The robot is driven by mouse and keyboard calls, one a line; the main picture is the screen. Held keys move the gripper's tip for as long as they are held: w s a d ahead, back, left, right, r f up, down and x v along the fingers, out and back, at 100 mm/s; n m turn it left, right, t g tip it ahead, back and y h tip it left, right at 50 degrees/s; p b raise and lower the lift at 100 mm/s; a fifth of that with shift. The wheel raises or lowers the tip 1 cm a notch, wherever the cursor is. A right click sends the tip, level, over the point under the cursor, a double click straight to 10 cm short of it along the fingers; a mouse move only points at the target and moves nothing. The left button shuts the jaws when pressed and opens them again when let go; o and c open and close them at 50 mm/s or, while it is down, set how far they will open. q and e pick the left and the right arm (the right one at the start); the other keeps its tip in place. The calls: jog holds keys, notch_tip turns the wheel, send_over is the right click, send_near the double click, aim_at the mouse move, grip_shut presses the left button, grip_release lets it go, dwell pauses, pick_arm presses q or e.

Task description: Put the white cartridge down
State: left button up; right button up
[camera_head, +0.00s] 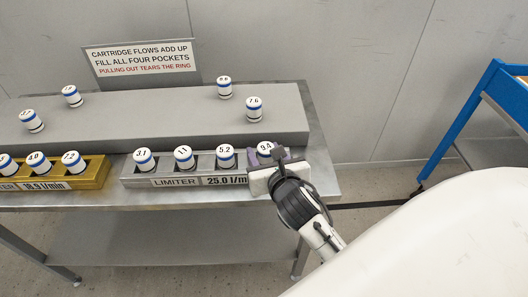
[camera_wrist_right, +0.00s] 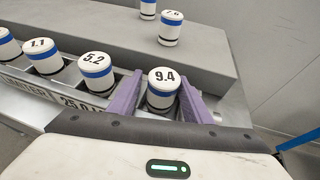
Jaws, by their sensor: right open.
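The white cartridge marked 9.4 (camera_head: 265,148), with a blue band, stands upright in the rightmost pocket of the grey LIMITER block (camera_head: 165,182). In the right wrist view the cartridge (camera_wrist_right: 163,84) stands between the two purple fingers of my right gripper (camera_wrist_right: 160,95). The fingers are spread, one on each side of it, and the gripper is open. Whether either finger still touches it is unclear. In the head view my right gripper (camera_head: 268,163) partly covers this end of the block. The cartridge's lower part is hidden in the pocket. My left gripper is not in view.
Cartridges 3.1 (camera_head: 144,160), 1.1 (camera_head: 184,157) and 5.2 (camera_head: 226,157) fill the block's other pockets. A gold block (camera_head: 92,179) with cartridges is at left. Loose cartridges, including 7.6 (camera_head: 254,109), stand on the raised grey shelf (camera_head: 160,115). A blue-framed cart (camera_head: 470,110) is at right.

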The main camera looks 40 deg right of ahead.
jog(key=shift+s+d+f, duration=0.2)
jog(key=shift+f, duration=0.15)
jog(key=shift+s+d+f, duration=0.15)
jog(key=shift+f, duration=0.2)
jog(key=shift+r, duration=0.25)
jog(key=shift+s+r+g, duration=0.1)
jog(key=shift+r+g, duration=0.2)
jog(key=shift+r, duration=0.05)
jog(key=v, duration=1.2)
jog(key=s+a+f+m+g+y, duration=0.1)
jog(key=s+a+f+m+y, duration=0.1)
jog(key=f+m, duration=0.6)
jog(key=s+a+f+m+g+y, duration=0.1)
jog(key=s+a+f+m, duration=0.3)
jog(key=f+m, duration=0.4)
jog(key=s+a+f+m+g+y, duration=0.1)
jog(key=s+a+f+m+y, duration=0.2)
jog(key=f+m, duration=0.5)
jog(key=shift+a+f+m+g+y, duration=0.4)
jog(key=shift+a+m, duration=0.2)
jog(key=shift+m, duration=2.5)
jog(key=shift+s, duration=0.15)
